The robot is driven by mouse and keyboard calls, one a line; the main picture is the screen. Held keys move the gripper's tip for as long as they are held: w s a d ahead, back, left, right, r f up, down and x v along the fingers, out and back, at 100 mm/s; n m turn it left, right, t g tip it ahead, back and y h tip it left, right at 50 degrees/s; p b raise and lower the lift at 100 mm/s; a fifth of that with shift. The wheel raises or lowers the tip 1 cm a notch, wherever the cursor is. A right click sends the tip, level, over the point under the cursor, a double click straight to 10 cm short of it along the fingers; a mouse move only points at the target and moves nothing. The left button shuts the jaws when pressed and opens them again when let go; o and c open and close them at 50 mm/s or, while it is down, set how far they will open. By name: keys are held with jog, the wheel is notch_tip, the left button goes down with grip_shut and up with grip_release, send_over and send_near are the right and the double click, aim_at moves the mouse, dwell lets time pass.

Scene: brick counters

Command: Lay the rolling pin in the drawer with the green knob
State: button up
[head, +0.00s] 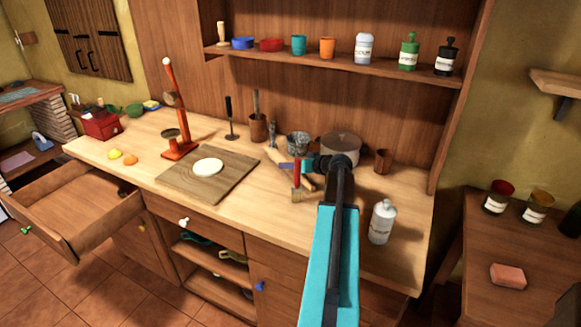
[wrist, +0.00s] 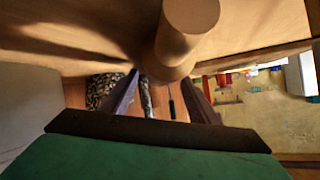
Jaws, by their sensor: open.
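The drawer with the green knob (head: 26,230) is pulled out at the left of the head view, and its floor (head: 85,200) looks empty. The rolling pin (head: 276,158) appears as a pale wooden piece on the counter, partly hidden by my gripper and the tools there. In the wrist view a pale wooden cylinder, seemingly the rolling pin (wrist: 178,45), lies close before the fingers. My gripper (wrist: 160,78) is open with its two dark fingers apart around the lower end of that cylinder. I cannot tell whether they touch it.
A pot (head: 341,149) and a white bottle (head: 382,222) stand nearby. A board with dough (head: 184,180), an orange stand (head: 180,148) and a red box (head: 100,124) stand toward the drawer.

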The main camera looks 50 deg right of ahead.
jog(key=b+v, duration=0.2)
jog(key=v, duration=0.7)
jog(key=shift+s+r, duration=0.1)
jog(key=shift+s, duration=0.15)
jog(key=shift+s+a+r, duration=0.1)
jog(key=shift+s+r, duration=0.1)
jog(key=shift+s, duration=0.05)
jog(key=shift+r, duration=0.15)
